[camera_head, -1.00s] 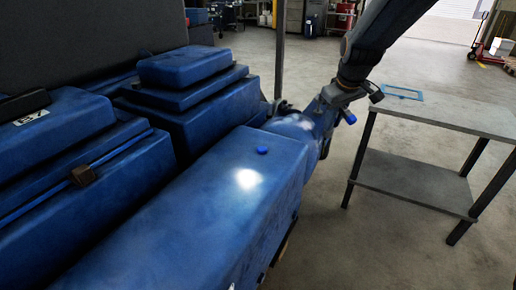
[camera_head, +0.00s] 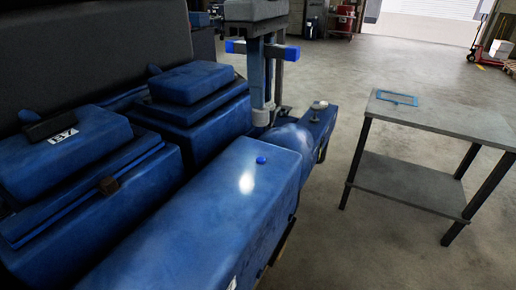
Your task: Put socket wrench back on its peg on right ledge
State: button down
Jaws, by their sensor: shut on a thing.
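My gripper (camera_head: 262,48) is at top centre, a dark grey body with blue parts on both sides, above the far end of the blue engine housing. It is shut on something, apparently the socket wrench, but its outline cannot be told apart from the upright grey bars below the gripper. The near right ledge (camera_head: 215,215) is a long blue block with a small blue knob (camera_head: 262,160) on top. Farther back, a small grey round piece (camera_head: 320,105) stands on a blue surface. I cannot tell which of these is the peg.
A grey two-shelf table (camera_head: 445,118) with a blue frame (camera_head: 397,98) on it stands at the right. Stepped blue covers (camera_head: 190,85) rise left of the ledge. The concrete floor between ledge and table is clear.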

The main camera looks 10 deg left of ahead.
notch_tip(320, 180, down, 9)
jog(key=p, duration=0.2)
jog(key=shift+p, duration=0.35)
jog(key=shift+f, duration=0.4)
jog(key=c, duration=1.7)
grip_release()
notch_tip(320, 180, up, 13)
jog(key=b, duration=0.4)
jog(key=shift+a+f, duration=0.1)
